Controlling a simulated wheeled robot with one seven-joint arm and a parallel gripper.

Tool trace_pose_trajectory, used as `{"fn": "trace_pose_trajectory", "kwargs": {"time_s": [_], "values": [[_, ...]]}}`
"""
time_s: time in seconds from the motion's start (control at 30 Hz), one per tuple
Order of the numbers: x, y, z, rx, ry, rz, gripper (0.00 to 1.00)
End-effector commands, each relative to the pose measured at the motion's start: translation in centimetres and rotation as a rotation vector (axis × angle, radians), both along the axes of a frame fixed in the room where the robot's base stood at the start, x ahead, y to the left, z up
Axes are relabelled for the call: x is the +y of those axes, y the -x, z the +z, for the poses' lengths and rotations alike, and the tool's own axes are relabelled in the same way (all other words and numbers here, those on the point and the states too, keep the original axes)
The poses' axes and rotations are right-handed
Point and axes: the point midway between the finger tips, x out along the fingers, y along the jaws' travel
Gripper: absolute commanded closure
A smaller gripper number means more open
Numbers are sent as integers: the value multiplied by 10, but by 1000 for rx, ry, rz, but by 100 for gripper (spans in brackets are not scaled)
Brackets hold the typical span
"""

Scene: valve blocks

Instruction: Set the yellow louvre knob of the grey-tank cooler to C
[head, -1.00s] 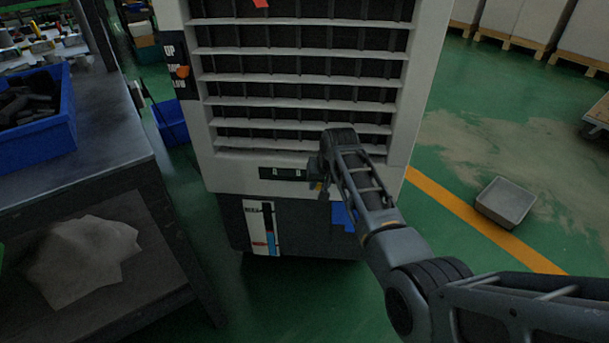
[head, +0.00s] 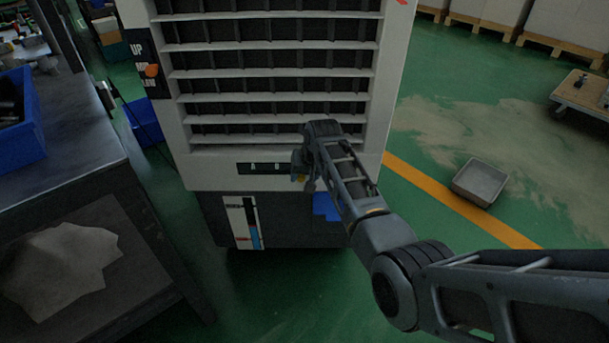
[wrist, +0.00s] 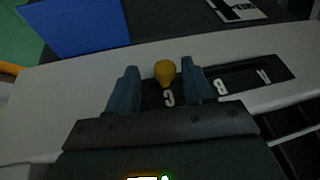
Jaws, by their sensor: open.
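The yellow knob (wrist: 165,72) is rounded and stands at the C end of a dark lettered strip (wrist: 232,82) on the cooler, beside the white C. The letters B and A follow to the right in the wrist view. My gripper (wrist: 160,78) is open, with one finger on each side of the knob and a gap to each. In the head view my gripper (head: 306,172) is at the right end of the strip, below the louvres of the white cooler (head: 170,135). It hides C there, and only a bit of yellow shows.
A blue patch (head: 326,207) and a level gauge (head: 252,224) are on the dark grey tank (head: 290,234) below. A workbench (head: 85,158) with a blue bin (head: 22,140) stands left. A grey tray (head: 479,182) lies on the floor at right, with open floor around it.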

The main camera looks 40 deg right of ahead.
Motion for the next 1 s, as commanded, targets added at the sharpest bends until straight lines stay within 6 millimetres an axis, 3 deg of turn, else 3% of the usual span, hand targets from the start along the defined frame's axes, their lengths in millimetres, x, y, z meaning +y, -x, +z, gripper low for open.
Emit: {"fn": "trace_pose_trajectory", "kwargs": {"time_s": [0.5, 1.0], "values": [[4, 28, 64, 0, 0, 0, 49], [4, 31, 70, 1, 0, -1, 49]]}}
